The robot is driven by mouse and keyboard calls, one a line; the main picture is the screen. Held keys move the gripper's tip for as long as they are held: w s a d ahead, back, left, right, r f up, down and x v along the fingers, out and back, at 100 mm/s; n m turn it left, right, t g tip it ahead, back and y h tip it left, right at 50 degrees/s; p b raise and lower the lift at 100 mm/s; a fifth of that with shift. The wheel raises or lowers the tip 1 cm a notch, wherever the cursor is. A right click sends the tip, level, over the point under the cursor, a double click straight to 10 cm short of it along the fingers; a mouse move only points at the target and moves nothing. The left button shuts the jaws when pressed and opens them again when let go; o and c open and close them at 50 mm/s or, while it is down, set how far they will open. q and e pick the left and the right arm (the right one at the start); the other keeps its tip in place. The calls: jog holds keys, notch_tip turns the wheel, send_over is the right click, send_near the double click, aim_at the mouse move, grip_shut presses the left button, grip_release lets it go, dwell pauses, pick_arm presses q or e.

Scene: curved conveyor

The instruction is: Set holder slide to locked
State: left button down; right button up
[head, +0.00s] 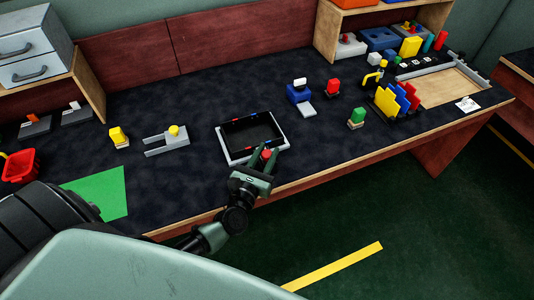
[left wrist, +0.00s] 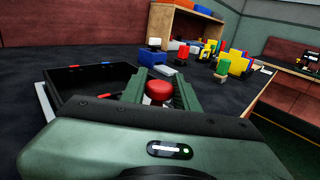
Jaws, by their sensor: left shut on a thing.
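A black, open tray-like holder (head: 222,140) with a light grey rim and small red and blue marks on its inner walls sits near the front edge of the table. My left gripper (head: 265,157) is at its near right corner, its two green fingers closed around a red-topped knob (head: 266,153). The knob also shows between the fingers in the left wrist view (left wrist: 158,91), and the holder lies to their left (left wrist: 66,80). The knob's lower part is hidden by the gripper. I cannot tell how the knob joins the holder. My right gripper is not in view.
A grey forked fixture with a yellow knob (head: 168,141) stands left of the holder. A blue device with a white top (head: 299,93), a red piece (head: 333,88) and a green-topped block (head: 356,118) stand to the right. The dark tabletop behind the holder is clear.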

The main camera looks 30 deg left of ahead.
pick_arm(q)
jog(key=shift+w+a+f+b, duration=0.1)
jog(key=shift+w+a+b, duration=0.45)
jog(key=shift+w+a, duration=0.45)
jog(key=shift+a, duration=0.25)
jog(key=c, duration=1.4)
grip_release()
jog(key=shift+r, duration=0.2)
jog(key=o, duration=0.3)
jog(key=shift+f, duration=0.1)
